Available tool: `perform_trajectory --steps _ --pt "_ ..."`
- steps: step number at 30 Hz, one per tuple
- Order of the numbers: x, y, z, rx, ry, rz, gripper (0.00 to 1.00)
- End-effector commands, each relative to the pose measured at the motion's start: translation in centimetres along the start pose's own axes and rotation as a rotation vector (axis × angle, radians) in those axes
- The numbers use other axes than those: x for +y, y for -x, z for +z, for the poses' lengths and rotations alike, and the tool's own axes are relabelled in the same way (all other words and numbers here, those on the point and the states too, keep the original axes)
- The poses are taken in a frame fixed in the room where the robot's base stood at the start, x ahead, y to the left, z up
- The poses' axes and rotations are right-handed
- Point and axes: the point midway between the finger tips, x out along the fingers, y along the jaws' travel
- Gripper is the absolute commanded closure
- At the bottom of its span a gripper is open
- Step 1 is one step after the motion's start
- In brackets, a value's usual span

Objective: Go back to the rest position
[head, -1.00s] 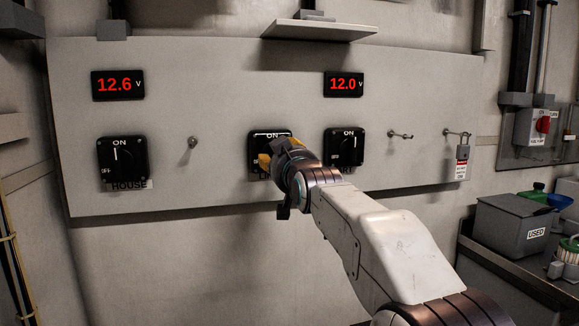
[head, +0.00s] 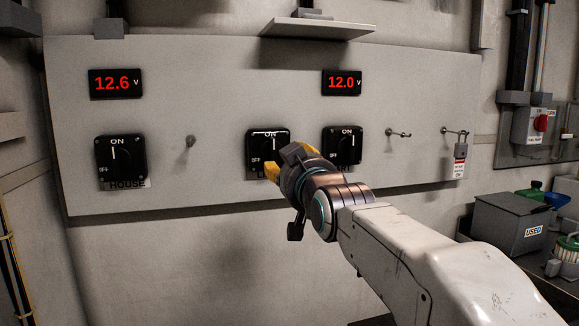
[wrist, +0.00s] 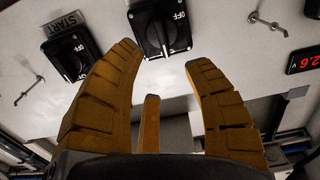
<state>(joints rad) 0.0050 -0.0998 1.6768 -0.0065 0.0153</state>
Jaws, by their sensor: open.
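My gripper (head: 272,168) is in front of the wall panel (head: 230,60), by the middle rotary switch (head: 262,141), and covers part of that switch and its label. In the wrist view my gripper (wrist: 164,56) has its yellow-brown fingers spread wide with nothing between them. The middle switch (wrist: 160,28) shows just beyond the fingertips, apart from them in that picture. The START switch (wrist: 72,55) sits beside it; it also shows in the head view (head: 343,146). The HOUSE switch (head: 120,160) is at the left, its pointer upright toward ON.
Red displays read 12.6 V (head: 116,83) and 12.0 V (head: 342,83). A shelf (head: 317,28) juts out above. Hooks (head: 398,134) and a tagged padlock (head: 460,150) stick out at right. A grey USED box (head: 510,225) stands on the right-hand bench. The wall below the panel is clear.

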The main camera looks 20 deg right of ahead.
Motion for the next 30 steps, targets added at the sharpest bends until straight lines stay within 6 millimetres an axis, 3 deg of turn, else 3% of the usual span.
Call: perform_trajectory --steps 8,14,20,30 --pt "0.0 0.2 0.0 -0.019 0.0 0.0 0.54" --pt "0.0 2.6 1.1 -0.179 0.003 0.002 0.54" --pt "0.0 8.6 4.6 -0.478 0.008 0.005 0.54" --pt "0.1 22.4 10.1 -0.973 0.016 0.005 0.54"
